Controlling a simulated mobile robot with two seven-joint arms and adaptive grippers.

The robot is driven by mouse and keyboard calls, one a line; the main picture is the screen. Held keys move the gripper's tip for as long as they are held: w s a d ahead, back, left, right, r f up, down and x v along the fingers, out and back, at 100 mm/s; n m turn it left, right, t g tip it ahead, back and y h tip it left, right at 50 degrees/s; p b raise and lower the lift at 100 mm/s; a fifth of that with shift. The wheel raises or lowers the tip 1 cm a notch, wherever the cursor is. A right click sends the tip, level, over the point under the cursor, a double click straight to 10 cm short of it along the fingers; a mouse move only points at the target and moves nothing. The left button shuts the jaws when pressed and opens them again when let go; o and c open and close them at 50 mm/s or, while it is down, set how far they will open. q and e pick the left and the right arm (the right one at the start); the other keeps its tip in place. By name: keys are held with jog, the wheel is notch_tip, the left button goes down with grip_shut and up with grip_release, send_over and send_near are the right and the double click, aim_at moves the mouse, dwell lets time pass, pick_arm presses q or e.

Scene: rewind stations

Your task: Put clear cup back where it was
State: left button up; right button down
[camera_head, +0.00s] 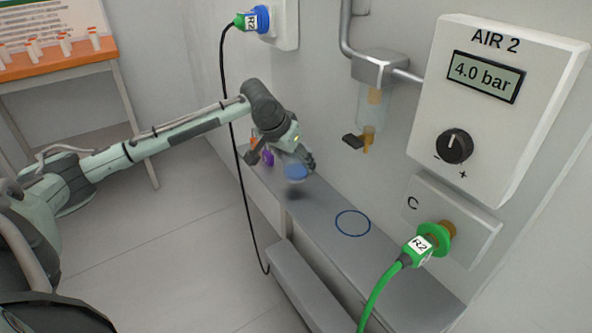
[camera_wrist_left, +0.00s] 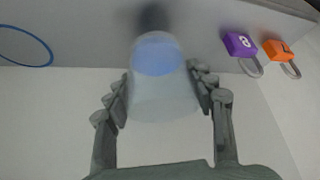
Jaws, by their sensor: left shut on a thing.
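The clear cup (camera_wrist_left: 165,95) is see-through with a blue disc at its far end. It is held between the fingers of my left gripper (camera_wrist_left: 165,100) in the left wrist view. In the head view the cup (camera_head: 295,174) is in the air above the grey ledge, with a dark shadow below it. My left gripper (camera_head: 298,158) is shut on it. A blue ring (camera_head: 353,223) is marked on the ledge, to the right of the cup, with nothing inside it. The ring also shows at the left of the wrist view (camera_wrist_left: 50,58). My right gripper is not in view.
A purple padlock (camera_wrist_left: 240,45) and an orange padlock (camera_wrist_left: 280,50) are on the ledge (camera_head: 322,222) beyond the gripper. A filter bowl (camera_head: 373,105) hangs on the wall above. A green hose (camera_head: 378,295) with a connector and a black cable (camera_head: 240,175) hang nearby.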

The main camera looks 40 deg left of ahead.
aim_at(296, 171)
pick_arm(q)
notch_tip(296, 171, down, 3)
jog(key=shift+r, duration=0.15)
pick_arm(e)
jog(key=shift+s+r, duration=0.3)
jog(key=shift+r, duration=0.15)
pick_arm(q)
jog(key=o, duration=1.3)
jog(key=shift+f, duration=0.2)
jog(key=shift+c, duration=0.2)
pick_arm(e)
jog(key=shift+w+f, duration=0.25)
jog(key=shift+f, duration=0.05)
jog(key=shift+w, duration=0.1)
pick_arm(q)
jog(key=shift+r, duration=0.15)
